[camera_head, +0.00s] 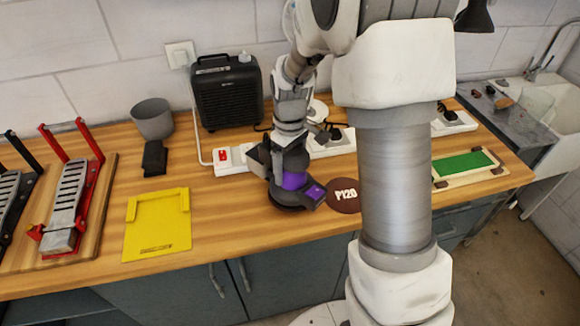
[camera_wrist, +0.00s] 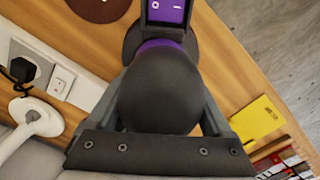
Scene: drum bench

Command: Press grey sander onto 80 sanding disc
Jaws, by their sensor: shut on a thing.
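A dark grey sander with a purple band and purple panel (camera_head: 295,181) stands upright at the middle of the bench, near its front edge. My gripper (camera_head: 285,150) is shut on its rounded top. In the wrist view the sander's dark dome (camera_wrist: 160,92) sits between the fingers of my gripper (camera_wrist: 160,105). A brown sanding disc marked P120 (camera_head: 344,195) lies just right of the sander; it also shows in the wrist view (camera_wrist: 98,8). No disc marked 80 can be read. The sander's underside is hidden, so I cannot tell what it rests on.
A black heater (camera_head: 228,92), grey pot (camera_head: 153,118) and white power strip (camera_head: 330,146) stand behind. A green-topped board (camera_head: 463,164) lies right, before the sink.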

